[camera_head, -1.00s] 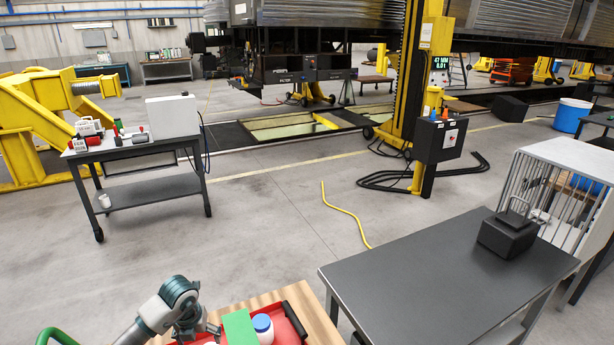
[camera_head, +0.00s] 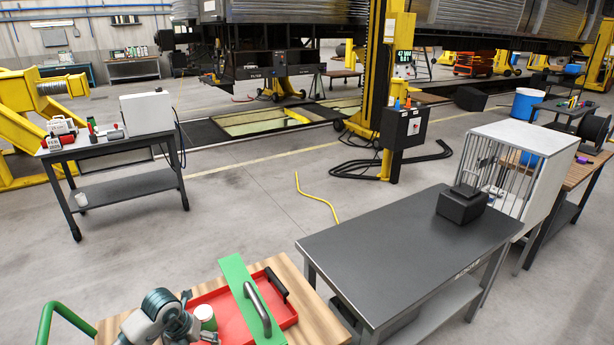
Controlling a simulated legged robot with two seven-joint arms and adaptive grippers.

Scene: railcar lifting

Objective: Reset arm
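My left arm comes in at the bottom left of the head view. Its grey and teal wrist ends in the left gripper (camera_head: 200,332), low over the left side of a red tray (camera_head: 287,312). The fingers are small and partly cut off by the lower edge, so I cannot tell whether they are open or shut. A pale round container (camera_head: 205,316) is right beside the gripper; I cannot tell whether they touch. A green panel with a grey handle (camera_head: 240,280) lies across the tray. My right gripper is not in view.
The tray sits on a wooden-topped cart (camera_head: 112,328) with a green rail (camera_head: 75,312). A dark metal table (camera_head: 385,255) with a black box (camera_head: 461,205) stands close on the right. A tool cart (camera_head: 110,147) is at left. Open floor with a yellow hose (camera_head: 318,200) lies between.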

